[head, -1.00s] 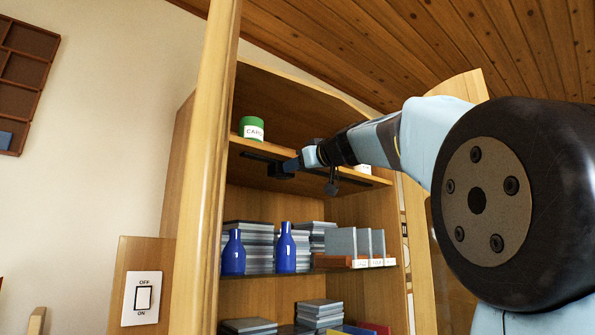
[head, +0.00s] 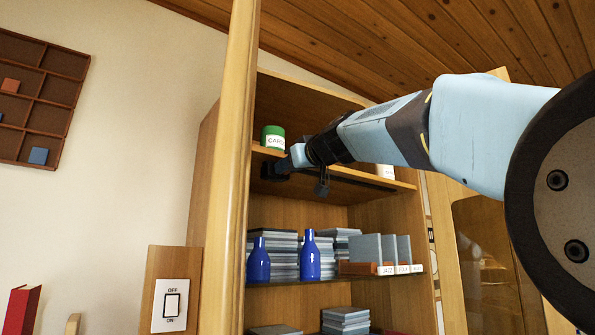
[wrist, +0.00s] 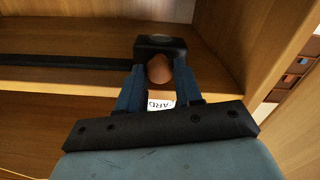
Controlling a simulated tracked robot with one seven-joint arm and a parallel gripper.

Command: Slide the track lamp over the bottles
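The track lamp (wrist: 160,42) is a small black block with a round brownish knob (wrist: 159,69), on a black rail (wrist: 65,62) under the upper shelf. My gripper (wrist: 160,74) has its two blue fingers on either side of the knob, seemingly pressed against it. In the head view my gripper (head: 276,171) is at the left part of the rail, and the arm hides some of the rail. Two blue bottles, one left (head: 258,262) and one right (head: 310,256), stand upright on the shelf below. My gripper is above them, nearer the left bottle in the picture.
A green jar (head: 273,137) with a white label stands on the upper shelf just above my gripper. Grey stacks (head: 274,238) and labelled boxes (head: 372,253) fill the bottle shelf. A wooden upright (head: 235,170) is close on the left, with a switch (head: 170,305) beyond.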

